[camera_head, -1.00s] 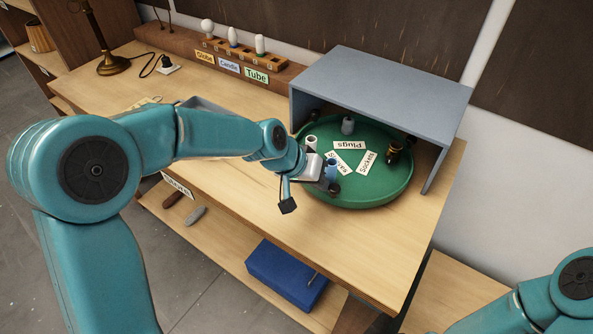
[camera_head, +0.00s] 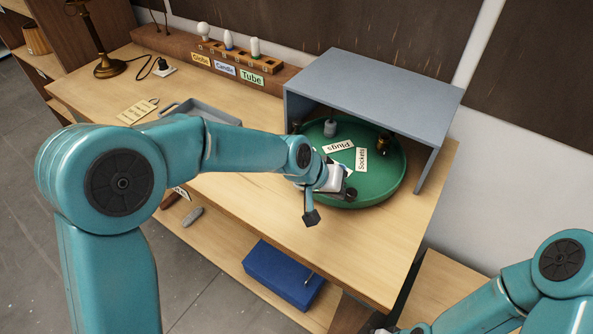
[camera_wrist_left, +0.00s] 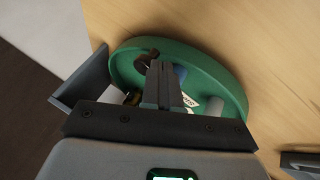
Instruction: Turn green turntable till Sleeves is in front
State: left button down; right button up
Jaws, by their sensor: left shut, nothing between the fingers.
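The green turntable (camera_head: 372,197) stands partly under a grey shelf. Its Plugs label (camera_head: 340,147) lies at the back and its Sockets label (camera_head: 361,158) right of the middle. The Sleeves label is hidden behind my left gripper in the head view. My left gripper (camera_head: 346,192) is at the turntable's near side, shut and empty. In the left wrist view its fingers (camera_wrist_left: 163,80) reach over the turntable (camera_wrist_left: 225,75), beside a blue cylinder (camera_wrist_left: 181,73) and a dark brown piece; contact is unclear.
The grey shelf (camera_head: 375,88) roofs the back of the turntable and its side panels limit access. A grey cylinder (camera_head: 330,128) and a dark brass socket (camera_head: 384,145) stand on the turntable. A grey tray (camera_head: 200,110) lies left, behind my arm. The table's front right is clear.

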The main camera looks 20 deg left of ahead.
pick_arm(q)
jog(key=shift+d, duration=0.95)
pick_arm(e)
jog(key=shift+r, duration=0.15)
jog(key=shift+a, duration=0.1)
